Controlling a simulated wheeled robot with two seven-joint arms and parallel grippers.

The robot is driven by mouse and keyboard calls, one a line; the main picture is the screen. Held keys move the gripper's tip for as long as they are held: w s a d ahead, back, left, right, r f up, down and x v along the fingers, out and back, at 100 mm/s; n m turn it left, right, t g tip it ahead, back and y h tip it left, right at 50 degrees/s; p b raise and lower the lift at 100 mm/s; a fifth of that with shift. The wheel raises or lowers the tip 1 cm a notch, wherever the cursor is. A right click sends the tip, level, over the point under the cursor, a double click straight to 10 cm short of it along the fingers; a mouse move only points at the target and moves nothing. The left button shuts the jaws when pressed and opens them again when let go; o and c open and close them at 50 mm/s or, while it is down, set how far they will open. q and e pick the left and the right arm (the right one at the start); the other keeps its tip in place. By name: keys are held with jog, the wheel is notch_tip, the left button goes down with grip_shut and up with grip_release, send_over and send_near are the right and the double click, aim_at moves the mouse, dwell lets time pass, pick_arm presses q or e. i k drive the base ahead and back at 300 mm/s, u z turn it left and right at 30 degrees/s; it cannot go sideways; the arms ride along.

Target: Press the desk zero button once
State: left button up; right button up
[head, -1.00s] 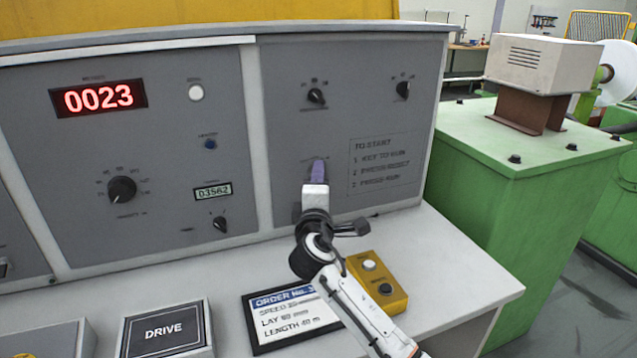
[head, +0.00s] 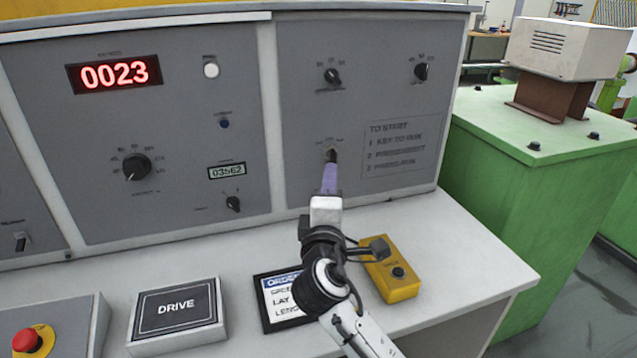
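The upright grey desk panel (head: 90,200) carries a red display (head: 115,74) reading 0023. A round white button (head: 211,70) sits to the right of that display, with a label above it too blurred to read. A small blue button (head: 224,124) is below it. My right gripper (head: 330,172), with purple fingers, is in front of the right-hand panel, just below a key switch (head: 331,153). It is well to the right of and below the white button. I cannot tell whether its fingers are parted or touch the switch. My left gripper is out of view.
On the desk top (head: 240,262) are a DRIVE plate (head: 177,307), a red stop button (head: 27,342), an order card (head: 280,300) partly behind my arm, and a yellow button box (head: 400,291) beside my wrist. Panel knobs include a large dial (head: 133,167). A green cabinet (head: 500,190) stands right.

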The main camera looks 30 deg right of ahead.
aim_at(211, 70)
jog(key=k, duration=1)
